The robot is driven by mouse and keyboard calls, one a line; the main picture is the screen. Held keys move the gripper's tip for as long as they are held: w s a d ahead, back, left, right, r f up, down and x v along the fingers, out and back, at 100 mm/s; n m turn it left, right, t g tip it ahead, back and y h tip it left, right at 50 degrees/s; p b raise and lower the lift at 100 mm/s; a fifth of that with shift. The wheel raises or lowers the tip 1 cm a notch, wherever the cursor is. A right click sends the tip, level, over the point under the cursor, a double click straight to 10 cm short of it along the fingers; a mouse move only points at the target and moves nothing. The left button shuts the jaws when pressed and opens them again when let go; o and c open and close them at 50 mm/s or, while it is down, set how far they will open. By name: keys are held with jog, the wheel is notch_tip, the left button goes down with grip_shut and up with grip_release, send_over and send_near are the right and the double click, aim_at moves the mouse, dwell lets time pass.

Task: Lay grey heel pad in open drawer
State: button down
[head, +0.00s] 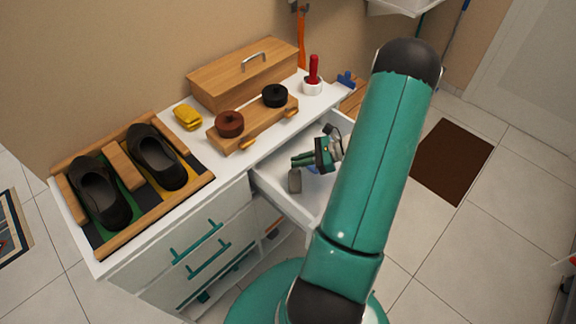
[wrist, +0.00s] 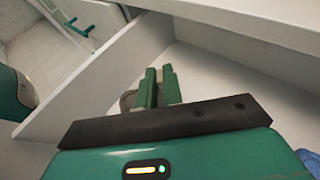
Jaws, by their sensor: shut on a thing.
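The grey heel pad (head: 295,181) hangs below my gripper (head: 302,159) in the head view, over the open white drawer (head: 269,185). My gripper's green fingers are shut on the pad. In the wrist view, my gripper (wrist: 158,88) points down into the drawer (wrist: 110,78), between its walls. Only an edge of the grey pad (wrist: 127,101) shows there, beside and behind the fingers. I cannot tell whether the pad touches the drawer floor. My arm hides the drawer's right part in the head view.
A blue item (head: 313,168) lies in the drawer, partly hidden. On the white dresser top stand a shoe tray (head: 109,246) with two dark shoes, a yellow cloth (head: 188,117), a wooden box (head: 243,78), a wooden holder (head: 236,137) with brown and black tins, and a red-handled brush (head: 313,71).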

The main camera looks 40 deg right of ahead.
aim_at(295, 176)
notch_tip(295, 176, down, 2)
jog(key=shift+f, duration=0.1)
jog(key=x, duration=0.4)
jog(key=shift+w+a+r, duration=0.1)
jog(key=shift+w+r, duration=0.1)
jog(key=shift+f, duration=0.15)
jog(key=c, duration=1.5)
grip_release()
jog(key=shift+c, duration=0.2)
